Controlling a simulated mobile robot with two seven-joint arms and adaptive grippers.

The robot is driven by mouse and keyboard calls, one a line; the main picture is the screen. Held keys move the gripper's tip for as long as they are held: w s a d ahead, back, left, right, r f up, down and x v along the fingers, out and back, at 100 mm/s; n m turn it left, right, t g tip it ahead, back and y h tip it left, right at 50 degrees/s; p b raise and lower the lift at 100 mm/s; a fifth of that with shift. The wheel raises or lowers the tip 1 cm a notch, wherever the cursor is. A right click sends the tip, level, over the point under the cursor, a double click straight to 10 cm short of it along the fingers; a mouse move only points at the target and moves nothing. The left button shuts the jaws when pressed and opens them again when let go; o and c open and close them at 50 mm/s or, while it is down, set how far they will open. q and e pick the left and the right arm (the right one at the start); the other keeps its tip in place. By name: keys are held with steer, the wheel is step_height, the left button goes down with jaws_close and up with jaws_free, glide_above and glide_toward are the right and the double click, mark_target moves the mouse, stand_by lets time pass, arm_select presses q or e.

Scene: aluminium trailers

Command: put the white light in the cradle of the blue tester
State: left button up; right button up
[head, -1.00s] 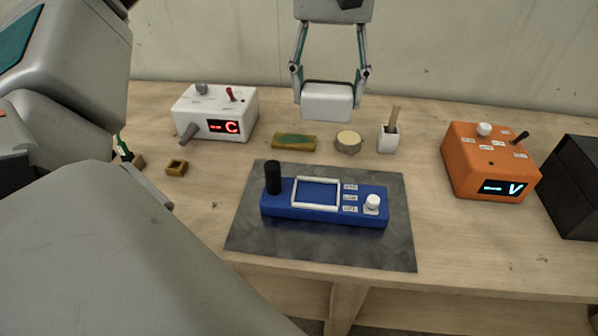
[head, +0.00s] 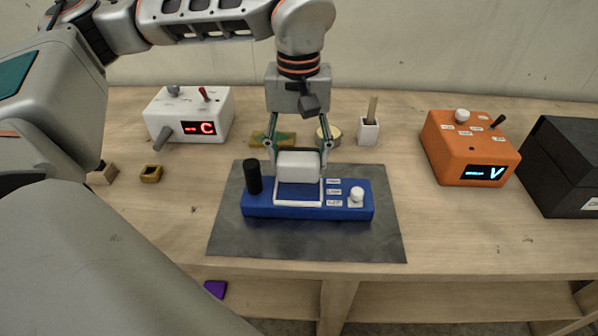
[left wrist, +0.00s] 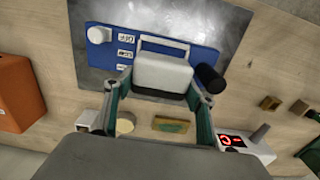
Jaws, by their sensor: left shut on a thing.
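The white light (head: 298,167) is a small white block held between the fingertips of my left gripper (head: 298,160), which is shut on it. In the head view it covers the far part of the white-framed cradle (head: 298,203) on the blue tester (head: 262,205). In the left wrist view the light (left wrist: 162,74) also overlaps the cradle frame (left wrist: 165,43), whose far bar shows beyond it. I cannot tell whether the light touches the tester. The tester has a black post at its left end and a white knob at its right end. My right gripper is not in view.
The tester lies on a dark grey mat (head: 230,235). Behind are a white box with a red display (head: 205,105), a sponge-like block (head: 262,138), a round tin and a white cup (head: 368,133). An orange box (head: 470,140) and a black case (head: 565,165) stand at right.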

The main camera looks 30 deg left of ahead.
mark_target(299, 173)
arm_select(q)
step_height(299, 173, down, 4)
steer(key=shift+f, duration=0.25)
steer(key=shift+f, duration=0.1)
steer(key=o, duration=1.2)
step_height(299, 173, up, 12)
steer(key=shift+f+p, duration=0.15)
steer(key=shift+p, duration=0.2)
steer(key=shift+r, duration=0.25)
